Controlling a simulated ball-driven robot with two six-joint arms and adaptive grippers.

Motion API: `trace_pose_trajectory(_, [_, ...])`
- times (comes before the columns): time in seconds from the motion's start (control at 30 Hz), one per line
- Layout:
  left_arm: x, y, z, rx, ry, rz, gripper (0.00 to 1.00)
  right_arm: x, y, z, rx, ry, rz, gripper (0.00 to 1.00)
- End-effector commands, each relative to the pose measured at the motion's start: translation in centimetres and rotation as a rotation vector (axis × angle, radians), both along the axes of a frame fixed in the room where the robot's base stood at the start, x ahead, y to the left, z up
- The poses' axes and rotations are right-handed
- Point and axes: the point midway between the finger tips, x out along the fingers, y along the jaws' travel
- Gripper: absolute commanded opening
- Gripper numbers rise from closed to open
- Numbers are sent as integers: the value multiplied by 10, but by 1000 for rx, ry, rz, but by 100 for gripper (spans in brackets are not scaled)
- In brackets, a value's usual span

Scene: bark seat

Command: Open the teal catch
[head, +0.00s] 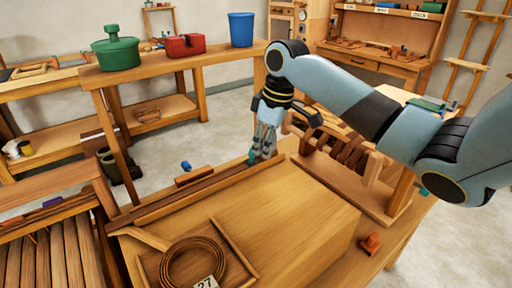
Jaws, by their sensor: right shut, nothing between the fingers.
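A small teal catch (252,157) stands at the right end of the dark wooden rail along the back edge of the wooden work top. My right gripper (264,152) points down at this end of the rail, with its fingertips right beside the catch. It is shut with nothing between the fingers. Whether the fingertips touch the catch I cannot tell, and they hide part of it. My left gripper is not in view.
A small blue piece (186,166) sits behind the rail. A wooden rack (345,165) stands close to the right of my gripper. A coil (192,264) lies at the front, and an orange-red piece (370,243) at the right. A bench (165,62) stands behind.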

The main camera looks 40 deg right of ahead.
Motion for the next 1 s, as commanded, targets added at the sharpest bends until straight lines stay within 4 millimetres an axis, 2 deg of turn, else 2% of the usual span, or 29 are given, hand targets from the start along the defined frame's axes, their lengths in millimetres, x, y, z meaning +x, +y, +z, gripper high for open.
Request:
trace_pose_trajectory(0.27, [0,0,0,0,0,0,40,0,0,-1,0,0,0,0])
trace_pose_trajectory(0.7, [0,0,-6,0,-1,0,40,0,0,-22,0,1,0,0])
trace_pose_trajectory(1.0, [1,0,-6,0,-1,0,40,0,0,-22,0,0,0,0])
